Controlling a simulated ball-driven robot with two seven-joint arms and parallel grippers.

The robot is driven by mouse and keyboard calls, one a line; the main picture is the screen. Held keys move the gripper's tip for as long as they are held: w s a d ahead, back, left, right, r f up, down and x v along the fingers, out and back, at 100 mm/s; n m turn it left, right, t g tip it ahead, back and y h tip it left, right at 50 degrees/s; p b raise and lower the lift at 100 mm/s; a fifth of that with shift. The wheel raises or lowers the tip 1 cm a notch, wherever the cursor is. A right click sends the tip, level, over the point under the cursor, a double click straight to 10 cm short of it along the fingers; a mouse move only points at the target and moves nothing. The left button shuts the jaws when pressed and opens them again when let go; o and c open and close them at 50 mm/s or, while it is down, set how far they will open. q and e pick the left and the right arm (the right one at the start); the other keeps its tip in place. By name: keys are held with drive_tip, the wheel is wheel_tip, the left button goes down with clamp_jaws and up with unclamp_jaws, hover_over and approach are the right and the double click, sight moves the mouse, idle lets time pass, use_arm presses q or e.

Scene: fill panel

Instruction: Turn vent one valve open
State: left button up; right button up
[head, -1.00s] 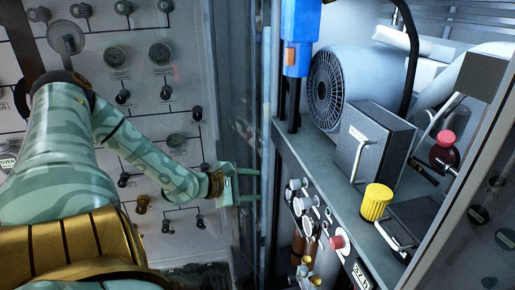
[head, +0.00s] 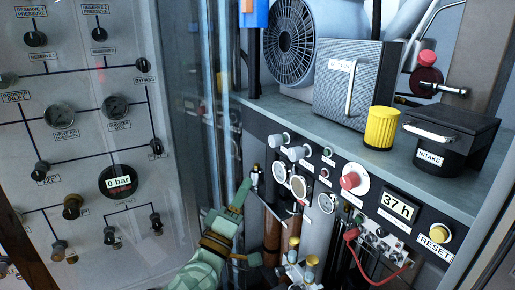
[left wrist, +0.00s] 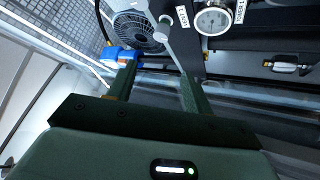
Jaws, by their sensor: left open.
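A small lever valve (head: 255,176) sits at the left end of the panel below the shelf, left of two round white gauges. In the left wrist view the valve (left wrist: 165,28) has a round end and a thin pale stem, beside a label that seems to read VENT; its number is not clear to me. My left gripper (head: 238,193) is open, just below and left of the valve. In the left wrist view its fingers (left wrist: 157,72) stand apart, with the stem appearing near the right finger. Contact cannot be told. My right gripper is out of view.
The panel has grey knobs (head: 297,153), a red knob (head: 350,181), a 37 h display (head: 398,207) and a yellow reset button (head: 440,234). Above stand a fan (head: 290,42), a grey box (head: 348,80) and a yellow cap (head: 381,128). A gauge wall (head: 90,175) is left.

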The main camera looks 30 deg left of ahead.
use_arm(q)
drive_tip(key=m, duration=0.1)
drive_tip(key=p, duration=0.1)
approach(272, 143)
drive_tip(key=w+r, duration=0.1)
drive_tip(key=shift+m, duration=0.3)
drive_tip(key=x, duration=0.9)
drive_tip(key=shift+w+f, duration=0.15)
drive_tip(key=shift+w, duration=0.1)
drive_tip(key=shift+c, duration=0.6)
drive_tip(key=c, duration=0.8)
drive_tip(key=n+p, duration=0.1)
drive_tip(key=p, duration=0.1)
drive_tip(key=g+p, duration=0.1)
drive_tip(key=p, duration=0.2)
drive_tip(key=shift+s+r+n+y, duration=0.1)
drive_tip(key=shift+r+n+y, duration=0.15)
drive_tip(key=shift+n+y, duration=0.15)
drive_tip(key=shift+c, duration=0.2)
drive_tip(key=shift+f, duration=0.3)
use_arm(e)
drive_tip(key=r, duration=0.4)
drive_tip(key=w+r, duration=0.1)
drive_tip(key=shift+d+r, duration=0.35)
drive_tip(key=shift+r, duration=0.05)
